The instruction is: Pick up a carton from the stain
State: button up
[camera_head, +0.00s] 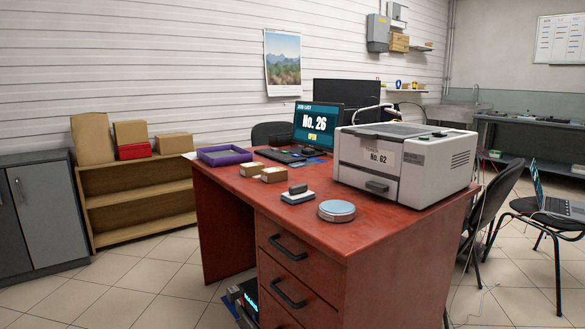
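Two small brown cartons sit close together on the red desk (262,197), left of its middle. The rear-left carton (252,169) and the front-right carton (274,174) both appear to have light labels or tape. I cannot make out a distinct stain on the desk; the surface beneath the cartons is hidden. Larger brown boxes (92,139) stand on a wooden shelf (140,198) at the left, with a red box (134,151) among them. My gripper is not in view.
A purple tray (224,157) lies behind the cartons. A dark block on a pale base (298,194) and a round blue-topped disc (336,211) are in front. A grey-white machine labelled No. 62 (404,164) and a monitor (318,126) stand behind. Tiled floor is open at the lower left.

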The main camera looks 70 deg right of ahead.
aim_at(251, 169)
jog(key=i+l+z, duration=0.15)
jog(key=z, duration=0.25)
jog(key=i+z, duration=0.45)
jog(key=i+l+z, duration=0.1)
jog(key=z, duration=0.3)
jog(key=i+j+z, duration=0.15)
jog(key=i+z, duration=0.3)
jog(key=k, duration=0.1)
